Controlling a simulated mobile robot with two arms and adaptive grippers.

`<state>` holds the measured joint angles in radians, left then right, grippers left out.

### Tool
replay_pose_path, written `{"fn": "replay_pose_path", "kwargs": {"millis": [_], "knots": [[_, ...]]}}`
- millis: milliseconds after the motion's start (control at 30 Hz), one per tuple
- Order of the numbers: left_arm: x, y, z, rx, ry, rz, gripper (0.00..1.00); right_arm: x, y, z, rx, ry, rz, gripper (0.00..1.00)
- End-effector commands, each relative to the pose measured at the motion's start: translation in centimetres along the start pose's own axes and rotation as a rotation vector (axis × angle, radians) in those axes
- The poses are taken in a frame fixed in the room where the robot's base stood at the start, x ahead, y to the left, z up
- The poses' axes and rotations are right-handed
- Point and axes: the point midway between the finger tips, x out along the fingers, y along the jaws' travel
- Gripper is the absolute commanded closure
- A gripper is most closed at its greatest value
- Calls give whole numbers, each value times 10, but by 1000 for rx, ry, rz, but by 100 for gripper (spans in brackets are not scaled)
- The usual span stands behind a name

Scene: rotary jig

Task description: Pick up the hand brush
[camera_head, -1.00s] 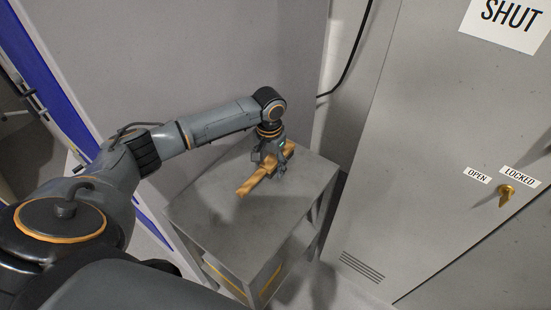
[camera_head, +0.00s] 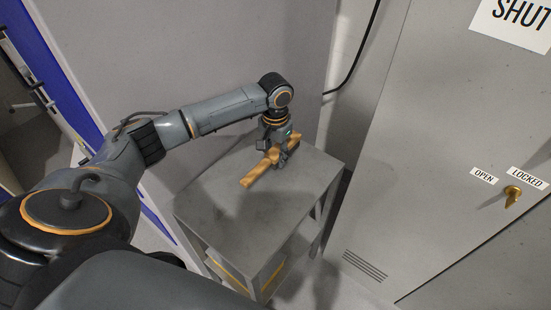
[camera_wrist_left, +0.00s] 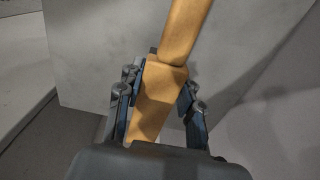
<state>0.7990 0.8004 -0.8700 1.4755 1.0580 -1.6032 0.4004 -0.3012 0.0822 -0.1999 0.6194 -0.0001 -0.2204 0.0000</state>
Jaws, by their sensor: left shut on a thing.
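The hand brush (camera_head: 256,172) is a wooden, orange-brown piece with a narrow handle and a wider head. In the head view it is at the top of the grey stand, its handle pointing toward the lower left. My left gripper (camera_head: 277,158) comes down over its wider part and is shut on it. In the left wrist view the brush (camera_wrist_left: 165,80) runs up the middle, with the fingers of my left gripper (camera_wrist_left: 157,115) on both sides of its wider part. I cannot tell whether the brush touches the top. Its bristles are hidden. My right gripper is not in view.
The grey stand (camera_head: 222,205) has a bare top around the brush and an open space below. A grey wall stands behind it. A black cable (camera_head: 358,50) hangs at the back.

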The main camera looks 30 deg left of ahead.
Motion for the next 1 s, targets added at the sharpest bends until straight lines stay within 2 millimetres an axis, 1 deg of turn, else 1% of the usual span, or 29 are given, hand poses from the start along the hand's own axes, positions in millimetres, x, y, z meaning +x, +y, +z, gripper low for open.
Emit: {"fn": "replay_pose_path", "kwargs": {"millis": [33, 67, 167, 200, 300, 400, 600, 800, 1000], "knots": [[-10, 1, 0, 1, 5, 0, 100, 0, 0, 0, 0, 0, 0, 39], [-14, 3, 5, 2, 4, 0, 100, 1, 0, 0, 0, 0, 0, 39], [-36, 13, 22, 5, 6, 0, 100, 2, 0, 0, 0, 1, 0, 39], [-47, 17, 30, 6, 7, -2, 100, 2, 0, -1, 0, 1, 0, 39], [-69, 28, 49, 5, 4, -3, 100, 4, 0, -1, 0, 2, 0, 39], [-78, 40, 69, 4, 2, -2, 100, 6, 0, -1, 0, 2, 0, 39], [-93, 57, 98, 2, 3, -2, 100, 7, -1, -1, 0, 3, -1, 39], [-102, 67, 115, 0, 2, -1, 100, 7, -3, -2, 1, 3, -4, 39], [-105, 70, 121, -1, 1, -1, 100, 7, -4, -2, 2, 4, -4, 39]]}}
